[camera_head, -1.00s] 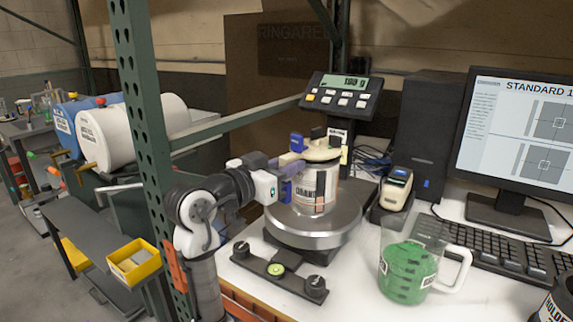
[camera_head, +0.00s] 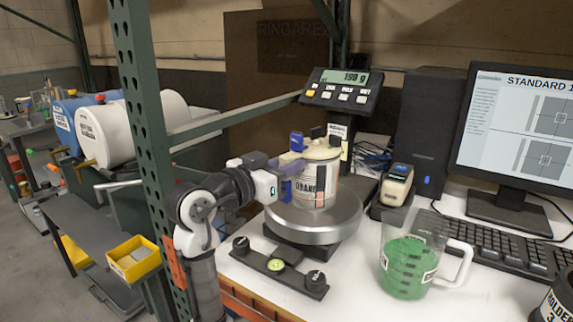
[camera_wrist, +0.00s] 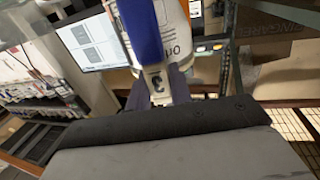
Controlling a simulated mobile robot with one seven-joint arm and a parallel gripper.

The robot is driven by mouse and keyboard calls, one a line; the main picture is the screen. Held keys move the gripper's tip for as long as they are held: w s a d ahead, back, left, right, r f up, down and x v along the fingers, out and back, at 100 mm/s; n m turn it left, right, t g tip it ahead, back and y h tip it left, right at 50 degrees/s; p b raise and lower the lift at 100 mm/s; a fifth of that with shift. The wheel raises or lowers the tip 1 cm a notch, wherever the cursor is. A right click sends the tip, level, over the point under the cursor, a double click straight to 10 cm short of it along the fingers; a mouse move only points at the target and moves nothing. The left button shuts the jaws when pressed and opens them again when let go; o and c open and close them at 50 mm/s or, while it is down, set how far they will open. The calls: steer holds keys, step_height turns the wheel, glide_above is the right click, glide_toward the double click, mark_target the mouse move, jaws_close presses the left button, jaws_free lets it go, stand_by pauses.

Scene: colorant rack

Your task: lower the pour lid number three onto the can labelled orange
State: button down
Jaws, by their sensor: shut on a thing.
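The can labelled orange (camera_head: 319,190) stands upright on the round scale plate (camera_head: 335,226). The cream pour lid number three (camera_head: 318,151) is over the can's mouth, with a blue lever and dark knobs on top. It looks level and on or very close to the rim; contact cannot be told. My gripper (camera_head: 287,184) is at the can's left side, shut on the lid's handle. In the wrist view, the tab marked 3 (camera_wrist: 155,82) lies between my fingers, below the blue lever (camera_wrist: 138,30).
The scale display (camera_head: 340,88) stands behind the can. A measuring jug with green liquid (camera_head: 408,267) is at the front right. A handheld device in a dock (camera_head: 397,184) is right of the scale. A green rack post (camera_head: 145,130) is left of my arm.

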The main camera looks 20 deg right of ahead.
steer(key=c, duration=1.2)
jaws_free()
steer(key=shift+o, duration=0.2)
steer(key=b+v, duration=0.3)
steer(key=v, duration=1)
steer(key=shift+s+a, duration=0.25)
steer(key=shift+a, duration=0.1)
steer(key=shift+a, duration=0.1)
